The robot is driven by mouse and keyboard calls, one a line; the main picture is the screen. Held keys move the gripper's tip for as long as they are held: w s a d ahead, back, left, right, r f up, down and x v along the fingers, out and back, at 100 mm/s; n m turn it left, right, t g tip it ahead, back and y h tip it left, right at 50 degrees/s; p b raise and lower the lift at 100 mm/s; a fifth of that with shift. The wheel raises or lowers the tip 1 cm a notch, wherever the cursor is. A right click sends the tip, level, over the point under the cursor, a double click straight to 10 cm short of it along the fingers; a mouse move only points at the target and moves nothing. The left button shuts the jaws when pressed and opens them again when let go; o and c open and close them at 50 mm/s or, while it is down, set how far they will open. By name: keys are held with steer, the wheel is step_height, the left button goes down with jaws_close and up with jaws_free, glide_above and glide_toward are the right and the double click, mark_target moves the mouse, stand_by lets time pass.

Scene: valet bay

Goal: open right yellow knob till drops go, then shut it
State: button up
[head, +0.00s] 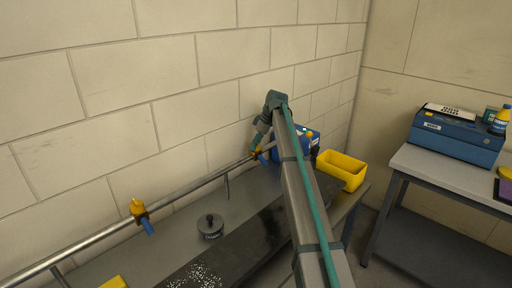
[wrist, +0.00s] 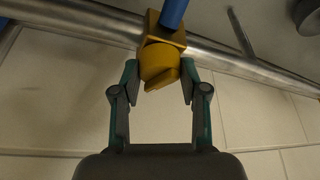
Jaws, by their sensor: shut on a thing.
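The right yellow knob (wrist: 158,64) sits on a yellow valve body with a blue spout (wrist: 173,12), on a metal pipe (wrist: 230,58). My gripper (wrist: 160,80) has one finger on each side of this knob and is shut on it. In the head view my gripper (head: 257,144) is at the right valve by the wall and largely hides the knob. The left yellow knob (head: 138,207) stands on the same pipe, apart from my gripper, with a blue spout below it. I cannot see drops at the right spout.
A grey lidded pot (head: 210,226) stands on the bench below the pipe. A dark mat (head: 240,240) has white specks at its near end. A yellow bin (head: 342,168) is at the bench's right end. A blue case (head: 457,135) is on the right table.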

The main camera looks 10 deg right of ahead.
steer(key=shift+w+n+g+y+b, duration=0.1)
steer(key=shift+n+g+y+b, duration=0.45)
steer(key=shift+n, duration=1.45)
steer(key=shift+g+h, duration=0.25)
steer(key=o, duration=1.1)
steer(key=shift+o, duration=0.2)
steer(key=shift+d+r, duration=0.1)
steer(key=v, duration=1.1)
steer(key=shift+r, duration=0.4)
steer(key=shift+d, duration=0.15)
